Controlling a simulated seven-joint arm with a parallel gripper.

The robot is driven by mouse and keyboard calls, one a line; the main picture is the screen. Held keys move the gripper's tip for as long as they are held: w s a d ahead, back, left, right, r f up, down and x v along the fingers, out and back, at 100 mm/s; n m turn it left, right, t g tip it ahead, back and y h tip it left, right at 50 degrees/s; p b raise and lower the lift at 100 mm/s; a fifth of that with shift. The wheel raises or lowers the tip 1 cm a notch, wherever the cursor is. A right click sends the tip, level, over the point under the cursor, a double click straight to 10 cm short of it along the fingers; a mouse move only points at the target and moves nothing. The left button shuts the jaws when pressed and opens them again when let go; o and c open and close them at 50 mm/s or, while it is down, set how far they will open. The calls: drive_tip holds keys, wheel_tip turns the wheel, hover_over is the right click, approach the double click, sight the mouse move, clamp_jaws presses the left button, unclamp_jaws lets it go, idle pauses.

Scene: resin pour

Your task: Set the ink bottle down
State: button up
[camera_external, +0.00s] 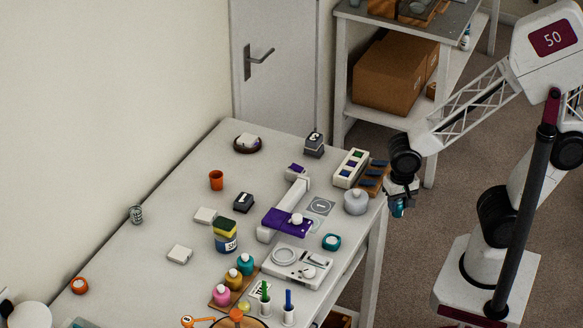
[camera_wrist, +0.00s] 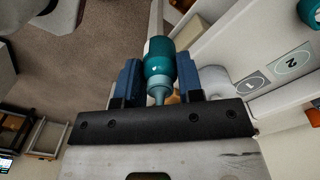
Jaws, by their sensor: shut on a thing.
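My gripper (camera_external: 401,187) is shut on the ink bottle (camera_external: 397,209), a teal bottle hanging below the jaws. It is out past the right edge of the table (camera_external: 150,262), over the floor side. In the wrist view the bottle (camera_wrist: 158,62) sits between the two blue fingers of my gripper (camera_wrist: 158,82), with its narrow pale teal neck toward the gripper body. A pad marked 1 (camera_external: 320,205) lies on the table; it also shows in the wrist view (camera_wrist: 252,83), beside a pad marked 2 (camera_wrist: 289,62).
A grey round jar (camera_external: 356,201) and a brown rack with blue items (camera_external: 373,176) stand near the table edge closest to my gripper. A teal jar (camera_external: 331,242) stands near pad 1. Small pink, orange and teal bottles (camera_external: 234,280) stand in front.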

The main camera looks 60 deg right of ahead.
drive_tip(key=shift+w, duration=0.15)
drive_tip(key=w+a, duration=0.2)
drive_tip(key=w, duration=0.2)
drive_tip(key=w+a+f, duration=0.1)
drive_tip(key=w+a, duration=0.1)
drive_tip(key=w, duration=0.3)
drive_tip(key=w+a, duration=0.2)
drive_tip(key=w, duration=0.3)
drive_tip(key=shift+w+a+f, duration=0.1)
drive_tip(key=shift+a+f, duration=0.15)
drive_tip(key=shift+a, duration=0.1)
drive_tip(key=shift+f, duration=1.75)
drive_tip(key=shift+f, duration=0.1)
drive_tip(key=o, duration=0.9)
wheel_tip(320, 180, up, 12)
drive_tip(key=shift+r, duration=0.15)
